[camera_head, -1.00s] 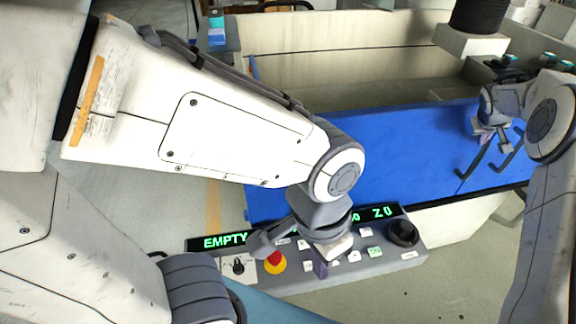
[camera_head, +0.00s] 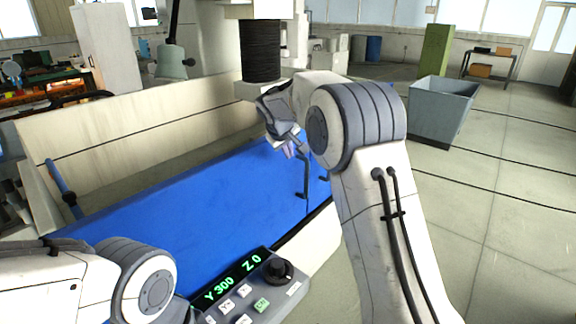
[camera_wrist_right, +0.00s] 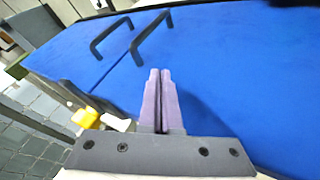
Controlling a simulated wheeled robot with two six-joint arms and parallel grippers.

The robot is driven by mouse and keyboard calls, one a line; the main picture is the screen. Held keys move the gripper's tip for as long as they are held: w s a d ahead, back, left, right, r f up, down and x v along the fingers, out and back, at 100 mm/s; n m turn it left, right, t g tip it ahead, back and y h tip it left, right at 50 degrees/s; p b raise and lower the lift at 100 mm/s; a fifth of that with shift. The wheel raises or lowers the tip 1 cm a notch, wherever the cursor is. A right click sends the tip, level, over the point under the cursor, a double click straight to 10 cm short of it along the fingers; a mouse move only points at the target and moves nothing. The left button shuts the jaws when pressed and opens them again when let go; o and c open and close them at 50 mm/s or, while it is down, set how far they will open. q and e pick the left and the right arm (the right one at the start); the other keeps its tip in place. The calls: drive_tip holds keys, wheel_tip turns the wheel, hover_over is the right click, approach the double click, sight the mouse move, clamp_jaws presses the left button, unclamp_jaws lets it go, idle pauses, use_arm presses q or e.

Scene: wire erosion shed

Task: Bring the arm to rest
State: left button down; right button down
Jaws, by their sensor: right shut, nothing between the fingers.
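My right arm comes up from the bottom of the head view, bends at a grey joint and reaches left. Its right gripper (camera_head: 289,150) hangs at the edge of the blue surface, close to the black handles. In the right wrist view the two purple fingers (camera_wrist_right: 160,76) are together with nothing between them, pointing at the blue surface. My left arm (camera_head: 60,285) shows only at the lower left of the head view, in front of the control panel; its gripper is out of view.
The blue surface (camera_head: 200,205) carries black handles (camera_head: 303,178), also in the right wrist view (camera_wrist_right: 150,40). A control panel (camera_head: 250,290) reads "Y 300 Z 0". A black column (camera_head: 261,50) hangs behind my right gripper. A grey bin (camera_head: 440,108) stands on open floor at right.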

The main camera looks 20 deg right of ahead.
drive_tip(key=s+a+f+n+g+y, duration=0.1)
drive_tip(key=s+a+y, duration=0.1)
drive_tip(key=s+a, duration=0.75)
drive_tip(key=s+a+f+n+g+y, duration=0.1)
drive_tip(key=s+a+g, duration=0.1)
drive_tip(key=s+a, duration=0.8)
drive_tip(key=s+d+f+n+g, duration=0.1)
drive_tip(key=s+f, duration=0.2)
drive_tip(key=s, duration=1)
drive_tip(key=s+d+f+n+g+y, duration=0.1)
drive_tip(key=s+f+g, duration=0.1)
drive_tip(key=s, duration=1.2)
drive_tip(key=shift+s+f+y, duration=0.3)
drive_tip(key=shift+f, duration=0.1)
